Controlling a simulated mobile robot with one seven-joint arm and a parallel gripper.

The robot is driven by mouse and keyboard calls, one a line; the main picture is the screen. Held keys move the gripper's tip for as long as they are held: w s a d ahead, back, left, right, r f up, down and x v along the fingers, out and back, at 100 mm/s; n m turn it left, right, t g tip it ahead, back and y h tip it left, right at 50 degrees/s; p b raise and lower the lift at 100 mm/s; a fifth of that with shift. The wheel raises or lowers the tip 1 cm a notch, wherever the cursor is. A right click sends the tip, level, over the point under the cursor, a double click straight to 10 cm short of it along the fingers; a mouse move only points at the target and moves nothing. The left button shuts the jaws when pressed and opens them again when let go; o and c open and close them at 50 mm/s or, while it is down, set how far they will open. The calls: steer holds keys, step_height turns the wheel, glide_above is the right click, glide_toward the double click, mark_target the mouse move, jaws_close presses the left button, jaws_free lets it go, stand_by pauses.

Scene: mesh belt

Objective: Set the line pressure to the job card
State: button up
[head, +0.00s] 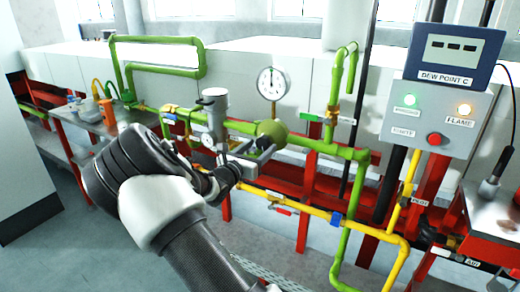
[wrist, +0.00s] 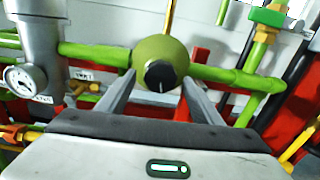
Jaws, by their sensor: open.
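A round olive-green regulator body (head: 272,132) sits in the green pipe line. In the wrist view its black knob (wrist: 162,75) faces me, with a pale mark near its lower edge. My gripper (head: 262,152) is open in front of it. In the wrist view the two fingers of my gripper (wrist: 158,82) reach towards the knob's left and right sides; I cannot tell whether they touch it. A white dial gauge (head: 271,83) stands above the regulator, its needle pointing about straight up. I cannot make out a job card.
A grey filter cylinder (head: 215,112) with a small gauge (wrist: 25,80) stands just left of the regulator. A control box (head: 436,112) with green and amber lamps is at the right. Yellow pipes (head: 330,213) and red frames run below. A bench (head: 92,120) stands at the left.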

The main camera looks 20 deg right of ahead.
steer(key=shift+w+d, duration=0.25)
steer(key=shift+d, duration=0.05)
steer(key=c, duration=1.1)
steer(key=shift+o, duration=0.2)
steer(key=shift+f+m+b, duration=0.25)
steer(key=shift+m+b, duration=0.45)
steer(key=shift+b, duration=0.15)
steer(key=shift+m+b, duration=0.6)
steer(key=shift+m, duration=0.1)
steer(key=shift+r+m+b, duration=0.25)
steer(key=shift+m+b, duration=0.25)
steer(key=shift+m, duration=0.3)
steer(key=o, duration=1.1)
steer(key=shift+c, duration=0.2)
